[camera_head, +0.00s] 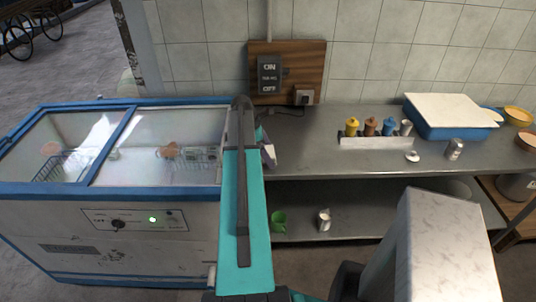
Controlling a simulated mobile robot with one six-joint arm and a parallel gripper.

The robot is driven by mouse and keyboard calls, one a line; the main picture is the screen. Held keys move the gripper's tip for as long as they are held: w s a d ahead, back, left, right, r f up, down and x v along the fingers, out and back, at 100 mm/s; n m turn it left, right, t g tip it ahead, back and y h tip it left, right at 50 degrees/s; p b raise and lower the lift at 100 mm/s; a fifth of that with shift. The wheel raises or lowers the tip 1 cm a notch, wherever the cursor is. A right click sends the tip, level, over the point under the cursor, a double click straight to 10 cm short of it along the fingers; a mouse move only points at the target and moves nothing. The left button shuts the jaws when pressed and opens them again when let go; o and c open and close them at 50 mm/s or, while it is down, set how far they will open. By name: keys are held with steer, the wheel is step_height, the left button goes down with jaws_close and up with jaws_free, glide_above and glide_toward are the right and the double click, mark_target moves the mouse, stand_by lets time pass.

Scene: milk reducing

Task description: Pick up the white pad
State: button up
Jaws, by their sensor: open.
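A flat white slab (450,107), the largest pad-like thing in view, lies on top of a blue tub (440,128) at the back right of the steel counter. A small white round piece (412,156) lies on the counter in front of the tub; I cannot tell exactly what it is. My gripper (268,156) is at the far end of my teal arm, near the counter's left end. It is open, and mostly hidden behind the arm. It is well to the left of both white things and touches neither.
The steel counter (340,165) is clear between my gripper and a rack (375,142) of coloured bottles. A metal can (454,149) stands before the tub. A glass-topped freezer (150,145) is at left. A green mug (279,221) and a carton (323,220) stand below.

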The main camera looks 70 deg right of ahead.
steer(key=shift+f, duration=0.15)
stand_by(0.4)
steer(key=c, duration=1.2)
